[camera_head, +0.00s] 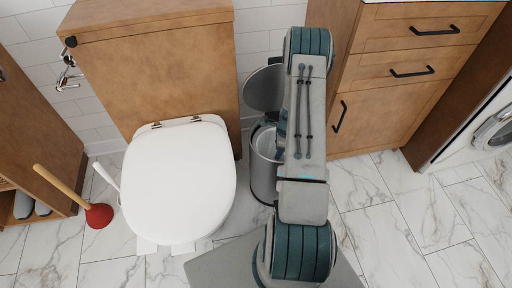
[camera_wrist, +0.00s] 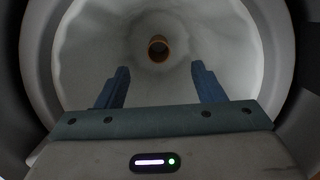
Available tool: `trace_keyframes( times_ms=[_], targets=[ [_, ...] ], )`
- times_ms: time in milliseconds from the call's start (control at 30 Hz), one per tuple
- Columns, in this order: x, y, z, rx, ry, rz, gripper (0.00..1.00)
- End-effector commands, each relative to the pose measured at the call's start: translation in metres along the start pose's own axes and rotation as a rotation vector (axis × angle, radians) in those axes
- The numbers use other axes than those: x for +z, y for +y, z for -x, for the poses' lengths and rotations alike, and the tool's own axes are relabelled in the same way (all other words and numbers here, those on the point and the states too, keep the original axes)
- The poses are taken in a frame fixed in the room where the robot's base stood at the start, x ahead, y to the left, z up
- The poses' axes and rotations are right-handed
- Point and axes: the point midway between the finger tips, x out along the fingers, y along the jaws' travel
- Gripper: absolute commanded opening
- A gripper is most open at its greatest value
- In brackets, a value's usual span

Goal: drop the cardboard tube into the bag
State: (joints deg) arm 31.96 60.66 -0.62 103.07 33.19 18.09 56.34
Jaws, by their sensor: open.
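The cardboard tube (camera_wrist: 158,48) is a small brown ring seen end-on, inside the pale bag (camera_wrist: 85,45) in the wrist view. It lies or stands at the bottom of the bag, apart from my fingers. The bag also shows as a whitish liner (camera_head: 266,142) in the grey pedal bin (camera_head: 262,180) in the head view. My gripper (camera_wrist: 160,67) is open and empty, its two blue fingers pointing into the bin mouth above the tube. In the head view my arm hides the gripper and the right part of the bin.
The bin's round lid (camera_head: 264,88) is raised behind it. A white toilet (camera_head: 180,180) stands close on the left, a wooden cabinet (camera_head: 395,85) behind on the right. A red plunger (camera_head: 98,215) stands at far left. Marble floor (camera_head: 415,225) at right is clear.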

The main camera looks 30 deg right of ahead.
Motion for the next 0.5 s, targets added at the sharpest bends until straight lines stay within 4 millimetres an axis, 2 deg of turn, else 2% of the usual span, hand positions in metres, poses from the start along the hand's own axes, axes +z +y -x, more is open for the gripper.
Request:
trace_keyframes(
  times_ms=[33,133,233,367,500],
  targets=[
    [0.015,-0.003,0.020,-0.006,-0.006,0.069,0.62],
    [0.045,-0.002,0.060,-0.011,-0.016,0.231,0.62],
    [0.076,0.007,0.102,-0.012,-0.024,0.410,0.62],
    [0.112,0.027,0.153,-0.011,-0.028,0.644,0.62],
    [0.143,0.058,0.204,-0.007,-0.025,0.893,0.62]
  ],
)
